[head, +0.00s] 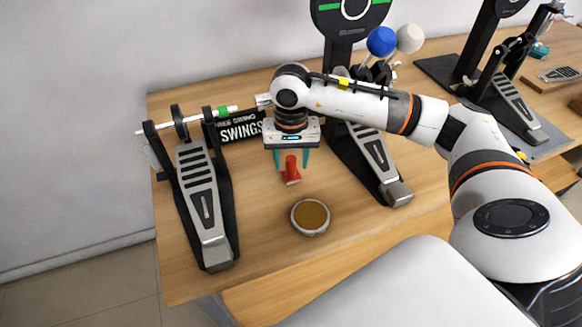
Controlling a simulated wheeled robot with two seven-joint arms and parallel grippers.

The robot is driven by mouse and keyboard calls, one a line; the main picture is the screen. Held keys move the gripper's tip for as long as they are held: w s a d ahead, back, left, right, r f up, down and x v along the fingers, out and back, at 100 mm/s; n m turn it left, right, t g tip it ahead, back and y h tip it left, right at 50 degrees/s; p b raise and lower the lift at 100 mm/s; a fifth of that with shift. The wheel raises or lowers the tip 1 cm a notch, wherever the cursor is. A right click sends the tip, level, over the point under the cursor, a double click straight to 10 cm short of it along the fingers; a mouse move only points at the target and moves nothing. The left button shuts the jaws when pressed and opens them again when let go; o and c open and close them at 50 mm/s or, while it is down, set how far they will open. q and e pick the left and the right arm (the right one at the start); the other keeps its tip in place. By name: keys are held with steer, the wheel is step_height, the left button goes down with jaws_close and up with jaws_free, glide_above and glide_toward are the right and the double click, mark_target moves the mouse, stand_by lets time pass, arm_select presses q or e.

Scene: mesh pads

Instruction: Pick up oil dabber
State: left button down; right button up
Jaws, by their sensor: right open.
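A small red object with a wider foot, which looks like the oil dabber (291,174), stands on the wooden table (265,240) near its middle. My right gripper (291,161) is directly above it, pointing down. Its two teal fingers are open and appear to be on either side of the dabber's upper part. I cannot tell whether they touch it. My left gripper is not in view.
A round tin with a brown top (310,215) sits just in front of the dabber. Drum pedals stand to the left (203,195) and right (372,155). A black "SWINGS" sign (240,129) is behind.

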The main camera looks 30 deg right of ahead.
mark_target(291, 158)
steer(key=shift+f, duration=1.1)
jaws_close()
step_height(291, 158, up, 10)
steer(key=shift+r+b, duration=0.1)
steer(key=shift+b, duration=0.6)
